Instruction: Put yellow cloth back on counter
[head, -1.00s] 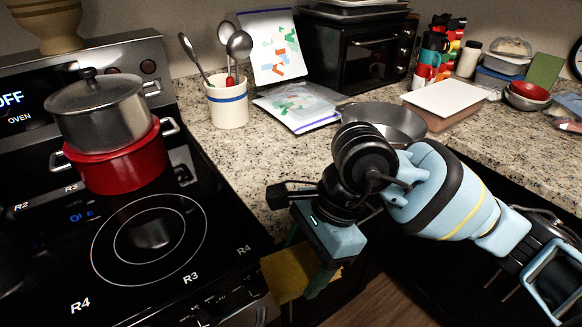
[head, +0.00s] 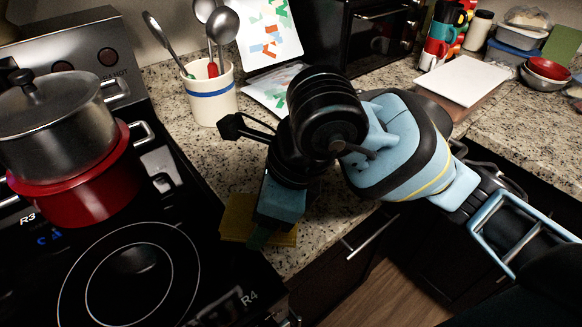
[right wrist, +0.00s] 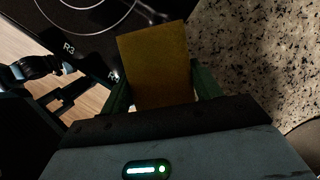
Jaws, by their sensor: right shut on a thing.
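The yellow cloth (head: 236,222) is a flat, stiff-looking square in the jaws of my right gripper (head: 262,236). In the head view it shows over the seam between the black stovetop and the granite counter (head: 308,237), partly hidden by the gripper. In the right wrist view the cloth (right wrist: 155,60) sticks out between the two green fingers of the right gripper (right wrist: 162,88), with stovetop at its left and counter at its right. I cannot tell whether it touches the counter. My left gripper is not in view.
A red pot (head: 85,185) with a grey lidded pot (head: 55,122) on it stands on the stove (head: 215,290). A utensil crock (head: 212,97) stands behind the gripper. Bare counter lies around the gripper.

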